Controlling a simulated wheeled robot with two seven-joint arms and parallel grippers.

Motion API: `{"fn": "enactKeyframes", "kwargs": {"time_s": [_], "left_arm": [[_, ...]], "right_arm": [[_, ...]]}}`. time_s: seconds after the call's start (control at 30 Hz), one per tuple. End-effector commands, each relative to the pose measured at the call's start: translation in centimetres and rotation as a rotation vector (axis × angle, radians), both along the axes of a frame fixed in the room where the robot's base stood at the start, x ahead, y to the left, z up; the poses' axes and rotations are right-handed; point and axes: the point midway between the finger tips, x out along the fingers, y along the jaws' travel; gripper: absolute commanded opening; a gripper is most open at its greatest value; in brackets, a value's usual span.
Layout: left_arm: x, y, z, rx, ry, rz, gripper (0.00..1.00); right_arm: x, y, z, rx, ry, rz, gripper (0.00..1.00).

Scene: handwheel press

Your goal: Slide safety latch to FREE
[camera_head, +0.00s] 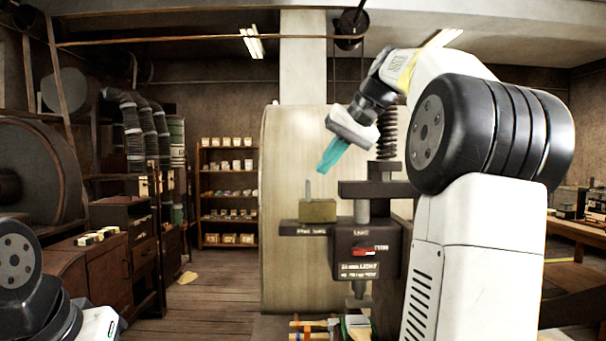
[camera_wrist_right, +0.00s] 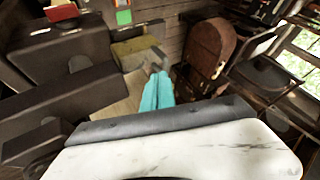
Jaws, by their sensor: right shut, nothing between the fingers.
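The dark press (camera_head: 347,243) stands right of centre in the head view, with a red lever (camera_head: 362,251) on its front face. The small lettering is hard to read, and I cannot make out a latch marked FREE. An olive block (camera_head: 317,210) with a thin upright pin sits on the press's left ledge; a similar olive block shows in the wrist view (camera_wrist_right: 137,50). My right gripper (camera_head: 325,166) is shut and empty, pointing down-left above the ledge, apart from the block. Its teal fingers also show in the wrist view (camera_wrist_right: 158,80). My left gripper is out of view.
A pale pillar and panel (camera_head: 290,165) stand behind the press. Brushes (camera_head: 357,324) lie below the press. A wooden shelf (camera_head: 228,192) and cabinets (camera_head: 95,265) are at the left. The floor between is mostly clear.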

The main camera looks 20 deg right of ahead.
Motion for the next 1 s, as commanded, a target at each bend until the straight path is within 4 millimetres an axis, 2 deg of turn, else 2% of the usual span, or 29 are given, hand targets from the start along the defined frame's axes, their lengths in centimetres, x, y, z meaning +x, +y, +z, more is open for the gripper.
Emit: {"fn": "enactKeyframes", "kwargs": {"time_s": [0.2,0.37,0.83,1.0], "left_arm": [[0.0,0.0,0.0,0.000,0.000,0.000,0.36],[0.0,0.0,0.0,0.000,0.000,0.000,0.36],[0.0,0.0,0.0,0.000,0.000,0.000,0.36],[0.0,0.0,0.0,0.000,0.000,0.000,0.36]], "right_arm": [[-1.7,-1.5,2.5,-0.002,0.000,-0.005,0.00],[-2.3,-1.9,3.2,-0.002,0.002,-0.006,0.00],[-2.4,-1.9,3.1,-0.003,0.003,-0.006,0.00],[-3.6,-0.2,1.5,-0.012,0.013,-0.014,0.00]]}}
